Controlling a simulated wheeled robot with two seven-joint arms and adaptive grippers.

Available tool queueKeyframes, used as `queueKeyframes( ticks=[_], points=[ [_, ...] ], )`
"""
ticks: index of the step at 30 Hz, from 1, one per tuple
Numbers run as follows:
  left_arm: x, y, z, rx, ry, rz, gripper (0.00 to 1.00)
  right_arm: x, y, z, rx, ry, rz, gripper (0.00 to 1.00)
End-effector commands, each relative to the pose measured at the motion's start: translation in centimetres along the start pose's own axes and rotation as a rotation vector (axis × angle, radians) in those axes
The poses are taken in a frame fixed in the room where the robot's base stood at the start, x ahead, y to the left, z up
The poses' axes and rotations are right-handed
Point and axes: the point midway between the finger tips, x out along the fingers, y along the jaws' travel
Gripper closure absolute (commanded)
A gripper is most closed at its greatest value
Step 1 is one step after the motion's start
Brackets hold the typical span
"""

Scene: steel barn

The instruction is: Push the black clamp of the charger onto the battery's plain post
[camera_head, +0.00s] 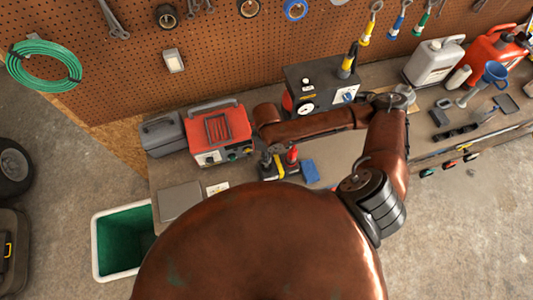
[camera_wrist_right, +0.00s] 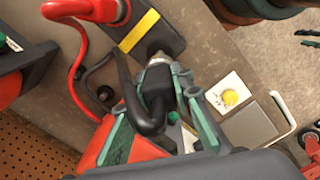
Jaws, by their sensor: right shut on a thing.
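The battery is a dark block with a yellow strip (camera_wrist_right: 142,32), at the top of the right wrist view; it is mostly covered in the head view. A red clamp (camera_wrist_right: 98,10) with a red cable is at its far end. My right gripper (camera_wrist_right: 165,85) is shut on the black clamp (camera_wrist_right: 154,92), whose nose reaches the battery's near edge. A small metallic part shows at the nose; I cannot tell whether it is the plain post or whether the clamp is around it. The red charger (camera_head: 233,127) stands left of the gripper. My left gripper is not in view.
A blue block (camera_head: 310,172) lies right of the battery. A white card with a yellow spot (camera_wrist_right: 230,94) and a grey plate (camera_head: 180,201) lie near the charger. A black-grey case (camera_head: 160,134) stands left of it. A gauge box (camera_head: 318,88) stands behind.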

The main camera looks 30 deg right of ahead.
Motion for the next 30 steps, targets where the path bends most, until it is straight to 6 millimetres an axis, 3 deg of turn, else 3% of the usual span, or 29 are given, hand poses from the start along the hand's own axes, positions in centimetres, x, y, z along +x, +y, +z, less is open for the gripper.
queueKeyframes(
  ticks=[8,30],
  points=[
    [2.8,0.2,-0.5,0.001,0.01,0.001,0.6,2.3,0.1,0.0,0.001,0.001,0.001,1.0],
    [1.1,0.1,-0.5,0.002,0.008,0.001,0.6,1.8,0.1,0.2,0.001,0.001,0.001,1.0]
  ],
)
